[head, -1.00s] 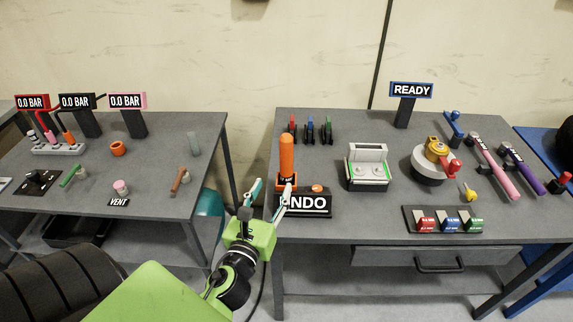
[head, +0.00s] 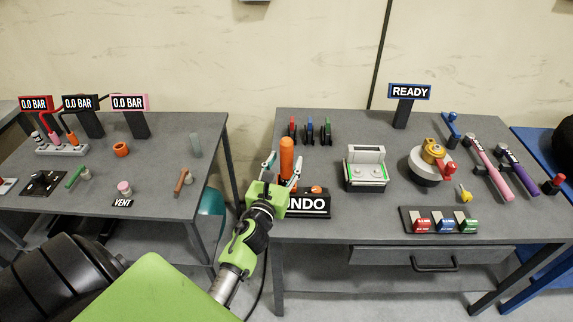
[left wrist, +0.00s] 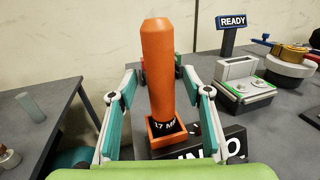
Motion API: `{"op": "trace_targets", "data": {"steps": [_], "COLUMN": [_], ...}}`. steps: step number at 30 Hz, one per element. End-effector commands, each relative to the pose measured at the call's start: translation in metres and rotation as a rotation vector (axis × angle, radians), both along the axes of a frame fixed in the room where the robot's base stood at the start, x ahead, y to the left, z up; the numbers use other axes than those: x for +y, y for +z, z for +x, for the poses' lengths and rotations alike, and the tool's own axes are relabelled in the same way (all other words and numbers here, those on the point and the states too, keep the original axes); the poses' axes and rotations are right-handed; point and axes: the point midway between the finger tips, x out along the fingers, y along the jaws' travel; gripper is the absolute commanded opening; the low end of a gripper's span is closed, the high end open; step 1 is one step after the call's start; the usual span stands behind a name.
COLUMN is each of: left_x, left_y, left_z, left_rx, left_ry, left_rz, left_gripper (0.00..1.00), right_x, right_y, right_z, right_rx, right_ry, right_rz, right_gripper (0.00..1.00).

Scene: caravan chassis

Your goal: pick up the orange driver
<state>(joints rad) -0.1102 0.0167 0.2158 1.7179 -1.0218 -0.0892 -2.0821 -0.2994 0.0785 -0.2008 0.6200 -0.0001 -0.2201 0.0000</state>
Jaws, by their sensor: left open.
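The orange driver (head: 287,156) stands upright at the left front of the right-hand table, in a small orange holder (left wrist: 165,136) beside the UNDO sign. In the left wrist view the driver (left wrist: 158,70) shows a thick orange handle with a dark, lettered band at its lower end. My left gripper (head: 283,170) is open in front of the driver. In the left wrist view its fingers (left wrist: 165,85) stand to either side of the driver, and there are gaps between them and it. The gripper body hides the holder in the head view. My right gripper is not in view.
The black UNDO block (head: 310,203) stands close right of the driver. A grey-green device (head: 366,172) is further right. Red, blue and green clips (head: 309,131) stand behind. A gap separates this table from the left table (head: 150,160).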

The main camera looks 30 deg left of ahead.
Motion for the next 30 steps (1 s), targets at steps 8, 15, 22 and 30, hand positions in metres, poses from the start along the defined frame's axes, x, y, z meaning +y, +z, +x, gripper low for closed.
{"op": "trace_targets", "data": {"steps": [8,15,22,30], "left_x": [0.0042,0.0040,0.0039,0.0045], "left_y": [0.0005,0.0003,0.0031,0.0091], "left_z": [0.0168,0.0163,0.0170,0.0168], "left_rx": [-0.001,-0.001,-0.006,-0.005], "left_ry": [-0.001,-0.001,-0.002,-0.003], "left_rz": [-0.001,-0.001,0.001,0.004], "left_gripper": [0.45,0.16,0.00,0.00], "right_x": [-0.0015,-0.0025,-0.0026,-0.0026], "right_y": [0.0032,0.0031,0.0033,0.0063], "right_z": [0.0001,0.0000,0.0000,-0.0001], "right_rx": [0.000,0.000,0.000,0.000], "right_ry": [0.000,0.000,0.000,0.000], "right_rz": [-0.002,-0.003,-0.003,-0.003], "right_gripper": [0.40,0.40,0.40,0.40]}}
